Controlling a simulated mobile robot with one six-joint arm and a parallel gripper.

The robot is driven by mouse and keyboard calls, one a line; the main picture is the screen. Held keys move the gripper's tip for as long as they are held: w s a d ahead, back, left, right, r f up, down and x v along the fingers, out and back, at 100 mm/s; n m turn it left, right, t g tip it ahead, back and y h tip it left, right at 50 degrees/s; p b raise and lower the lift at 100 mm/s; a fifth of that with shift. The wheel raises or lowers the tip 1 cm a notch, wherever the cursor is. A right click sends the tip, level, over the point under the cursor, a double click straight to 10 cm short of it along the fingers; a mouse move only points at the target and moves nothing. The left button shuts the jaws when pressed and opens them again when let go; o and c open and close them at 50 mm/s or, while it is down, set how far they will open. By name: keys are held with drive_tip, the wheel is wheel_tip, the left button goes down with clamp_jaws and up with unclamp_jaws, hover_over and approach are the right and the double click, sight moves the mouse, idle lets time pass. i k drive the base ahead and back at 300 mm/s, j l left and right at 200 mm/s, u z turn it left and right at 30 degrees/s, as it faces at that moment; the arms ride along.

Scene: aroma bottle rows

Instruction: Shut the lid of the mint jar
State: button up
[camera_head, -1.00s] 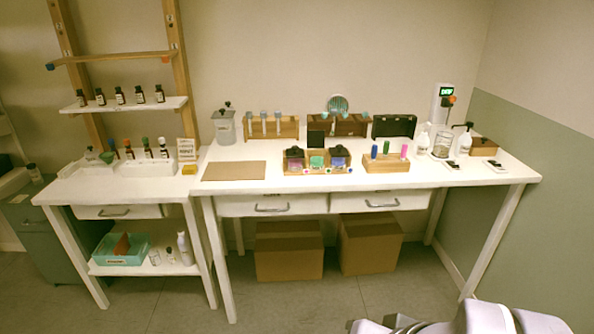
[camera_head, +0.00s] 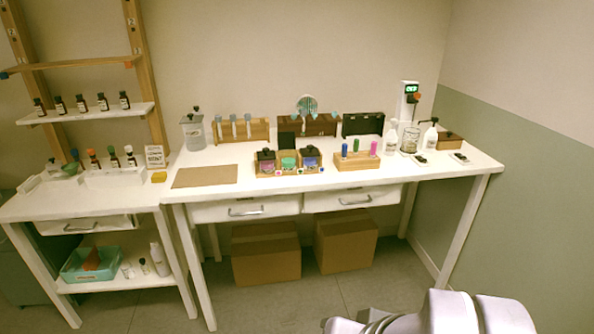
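Three small jars stand side by side in a wooden holder at the middle front of the white table. The middle jar (camera_head: 288,162) has green contents, and I take it for the mint jar, though no label can be read. A dark square panel (camera_head: 287,141) stands upright behind it and looks like its raised lid. The left jar (camera_head: 266,166) is pinkish and the right jar (camera_head: 310,161) is bluish; both have dark tops over them. Part of my own arm shows at the bottom right, well short of the jars. My gripper is not in view.
A wooden block with coloured bottles (camera_head: 357,161) stands right of the jars. A brown mat (camera_head: 205,177) lies to their left. Racks and a black case (camera_head: 363,124) stand behind. Pump bottles (camera_head: 430,138) are at the right. Drawers are shut; boxes (camera_head: 266,253) sit below.

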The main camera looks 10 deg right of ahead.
sight(286, 140)
drive_tip(key=i+z, duration=0.1)
drive_tip(key=i, duration=0.4)
drive_tip(key=i+j+z, duration=0.1)
drive_tip(key=i, duration=0.4)
drive_tip(key=i+j+z, duration=0.1)
drive_tip(key=i, duration=0.35)
drive_tip(key=i+j+z, duration=0.15)
drive_tip(key=i, duration=0.35)
drive_tip(key=i+j+z, duration=0.1)
drive_tip(key=i+j, duration=0.15)
drive_tip(key=i, duration=0.2)
